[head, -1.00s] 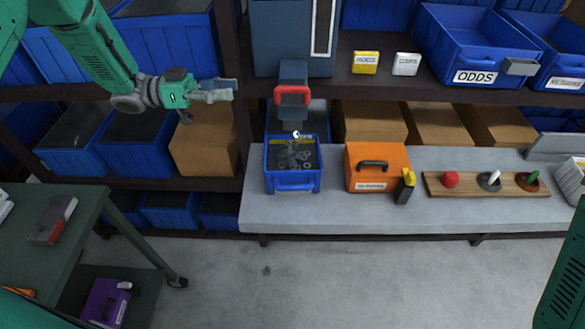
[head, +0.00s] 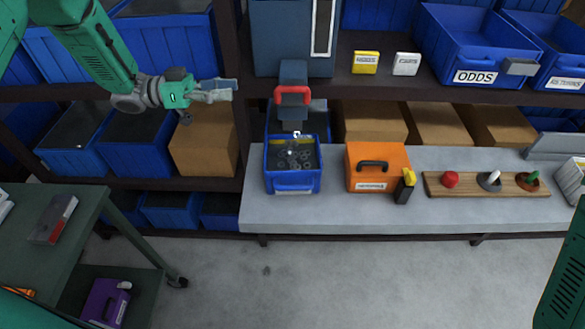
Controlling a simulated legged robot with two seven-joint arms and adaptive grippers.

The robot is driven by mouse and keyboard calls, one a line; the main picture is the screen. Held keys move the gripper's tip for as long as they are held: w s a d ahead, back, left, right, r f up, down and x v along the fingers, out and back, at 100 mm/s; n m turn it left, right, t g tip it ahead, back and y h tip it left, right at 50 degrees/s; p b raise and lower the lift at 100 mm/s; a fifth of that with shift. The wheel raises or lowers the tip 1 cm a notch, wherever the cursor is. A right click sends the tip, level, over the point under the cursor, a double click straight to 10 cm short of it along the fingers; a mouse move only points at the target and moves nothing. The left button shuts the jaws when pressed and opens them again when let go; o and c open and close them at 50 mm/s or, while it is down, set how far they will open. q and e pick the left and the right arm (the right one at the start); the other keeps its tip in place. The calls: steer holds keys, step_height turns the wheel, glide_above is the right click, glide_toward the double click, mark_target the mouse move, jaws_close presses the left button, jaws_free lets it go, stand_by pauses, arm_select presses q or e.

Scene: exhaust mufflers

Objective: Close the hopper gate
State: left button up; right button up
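The blue-grey hopper (head: 282,40) stands on the shelf with a clear level window on its front. Its chute points down, and the red gate handle (head: 293,91) wraps across the chute's front. A small light metal part (head: 296,134) is in the air below the spout. A blue bin (head: 294,187) on the bench below holds several loose metal rings. My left gripper (head: 232,90) hovers to the left of the handle, apart from it, pointing right. Nothing shows in it, and its finger gap is unclear. My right gripper is out of view; only part of my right arm shows at the lower right.
An orange case (head: 376,160) with a yellow-black item beside it stands right of the bin. A wooden board (head: 480,184) with coloured knobs lies farther right. A shelf post (head: 233,50) stands behind my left gripper. The floor in front is clear.

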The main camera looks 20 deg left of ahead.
arm_select(q)
steer(key=c, duration=0.6)
steer(key=shift+s+d+r, duration=0.1)
steer(key=shift+d, duration=0.15)
jaws_close()
steer(key=s+d+r+m+t+y+p, duration=0.3)
steer(key=s+d+m+t+y+p, duration=0.2)
steer(key=s+d+m+t+y, duration=0.6)
steer(key=n+g+h+b, duration=0.1)
steer(key=g+h+b, duration=0.1)
steer(key=b, duration=1.1)
glide_toward(296, 91)
steer(key=d, duration=0.4)
steer(key=w, duration=0.1)
steer(key=w+p, duration=0.1)
steer(key=w, duration=0.3)
steer(key=shift+w+f+p, duration=0.15)
steer(key=shift+f+p, duration=0.15)
steer(key=shift+f, duration=0.1)
steer(key=shift+w+a+f, duration=0.15)
steer(key=shift+w+a, duration=0.1)
steer(key=shift+w, duration=0.15)
